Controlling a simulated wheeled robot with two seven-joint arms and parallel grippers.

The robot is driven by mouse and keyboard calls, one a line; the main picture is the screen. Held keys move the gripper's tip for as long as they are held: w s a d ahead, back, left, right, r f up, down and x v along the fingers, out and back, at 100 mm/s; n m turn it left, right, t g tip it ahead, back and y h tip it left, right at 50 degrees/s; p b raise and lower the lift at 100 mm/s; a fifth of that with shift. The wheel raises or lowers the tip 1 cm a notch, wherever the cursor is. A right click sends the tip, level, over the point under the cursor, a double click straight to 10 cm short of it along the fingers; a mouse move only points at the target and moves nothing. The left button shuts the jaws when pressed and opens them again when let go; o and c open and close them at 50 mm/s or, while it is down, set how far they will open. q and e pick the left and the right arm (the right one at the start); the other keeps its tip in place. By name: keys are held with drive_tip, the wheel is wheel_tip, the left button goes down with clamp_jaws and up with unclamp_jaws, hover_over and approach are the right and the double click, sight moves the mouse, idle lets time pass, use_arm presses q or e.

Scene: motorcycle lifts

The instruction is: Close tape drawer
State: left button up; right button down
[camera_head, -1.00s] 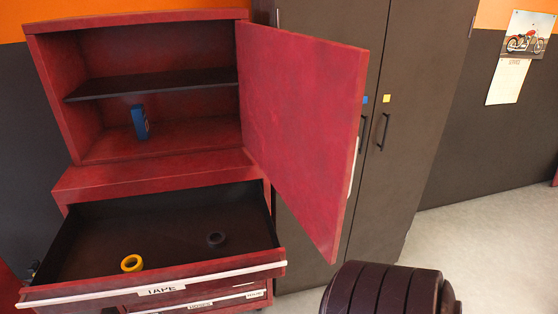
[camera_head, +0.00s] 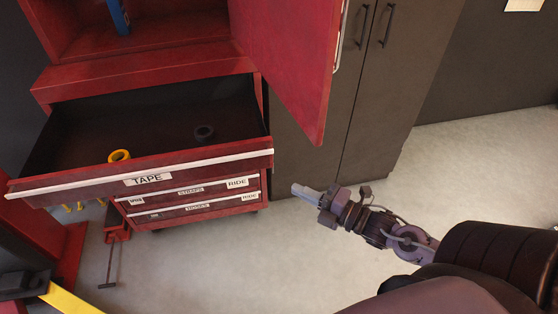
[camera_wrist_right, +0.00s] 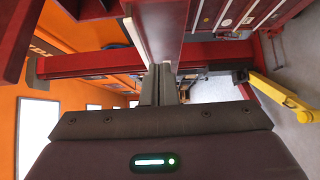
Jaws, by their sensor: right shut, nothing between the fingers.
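The tape drawer (camera_head: 150,179) is pulled out from the red cabinet in the head view. Its front carries a white strip and a TAPE label. Inside lie a yellow tape roll (camera_head: 119,156) and a dark tape roll (camera_head: 204,132). My right gripper (camera_head: 299,189) is shut and empty, to the right of the drawer front's right end and apart from it in the picture. In the right wrist view its fingers (camera_wrist_right: 160,85) are together; a red panel with a white strip beyond them looks like the drawer front. My left gripper is out of view.
The red cabinet door (camera_head: 288,60) hangs open above the drawer's right side. Closed lower drawers (camera_head: 190,200) sit beneath. A dark tall cabinet (camera_head: 385,90) stands to the right. Red and yellow equipment (camera_head: 70,300) is at lower left. Bare floor lies in front.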

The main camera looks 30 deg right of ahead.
sight(267, 165)
drive_tip(key=x, duration=0.4)
drive_tip(key=w+d+p+x, duration=0.1)
drive_tip(key=x, duration=0.3)
drive_tip(key=d+p+x, duration=0.1)
drive_tip(key=x, duration=0.3)
drive_tip(key=shift+w+d, duration=0.1)
drive_tip(key=shift+d, duration=0.2)
